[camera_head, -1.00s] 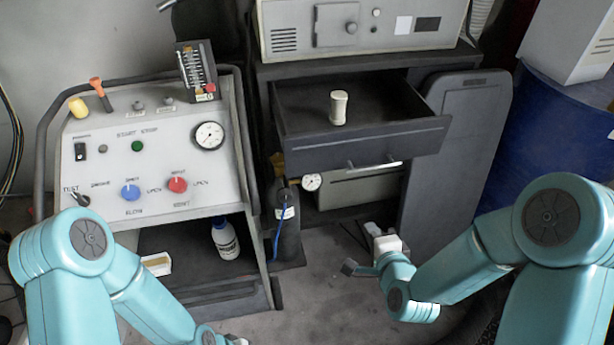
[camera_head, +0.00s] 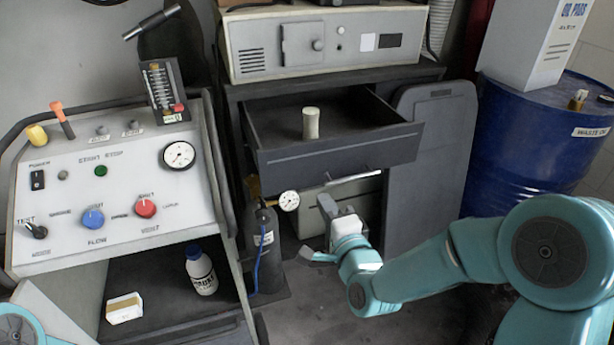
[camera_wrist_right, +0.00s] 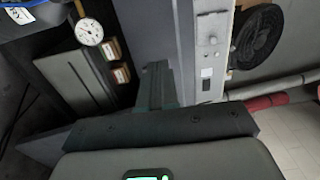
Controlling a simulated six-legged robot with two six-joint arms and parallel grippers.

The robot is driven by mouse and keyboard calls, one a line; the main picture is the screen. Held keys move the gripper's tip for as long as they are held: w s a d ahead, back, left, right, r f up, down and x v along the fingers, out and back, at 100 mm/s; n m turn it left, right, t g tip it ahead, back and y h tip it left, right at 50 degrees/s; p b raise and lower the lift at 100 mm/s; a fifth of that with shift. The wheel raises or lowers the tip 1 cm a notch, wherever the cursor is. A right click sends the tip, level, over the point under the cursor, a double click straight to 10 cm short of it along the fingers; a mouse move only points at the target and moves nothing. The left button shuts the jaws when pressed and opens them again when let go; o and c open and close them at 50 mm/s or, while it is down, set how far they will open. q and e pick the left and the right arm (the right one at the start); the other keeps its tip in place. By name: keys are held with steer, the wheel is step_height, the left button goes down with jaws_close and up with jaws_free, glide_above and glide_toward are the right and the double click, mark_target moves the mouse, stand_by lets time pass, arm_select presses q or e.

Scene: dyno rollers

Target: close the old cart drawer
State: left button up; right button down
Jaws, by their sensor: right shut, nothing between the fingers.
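The dark drawer (camera_head: 340,147) of the old cart (camera_head: 425,75) is pulled out in the head view, its inside showing. A small cream cylinder (camera_head: 311,123) stands upright in it. A pale bar handle (camera_head: 353,180) is on the drawer's front. My right gripper (camera_head: 327,204) is just below the handle, with its fingers pointing up; I cannot tell if it touches. It is shut and empty. In the right wrist view its dark fingers (camera_wrist_right: 158,85) stand together in the middle. My left gripper is out of view; only a piece of that arm shows at the lower left.
A grey instrument box (camera_head: 325,45) sits on the cart's top. A control console (camera_head: 110,190) stands left. A gas bottle with a gauge (camera_head: 289,200) stands below the drawer's left side. A blue drum (camera_head: 520,150) stands right.

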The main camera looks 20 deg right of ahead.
mark_target(304, 167)
steer(key=w, duration=0.5)
steer(key=w+p, duration=0.1)
steer(key=w, duration=0.4)
steer(key=shift+w+a, duration=0.2)
steer(key=shift+w, duration=0.15)
steer(key=shift+w, duration=0.15)
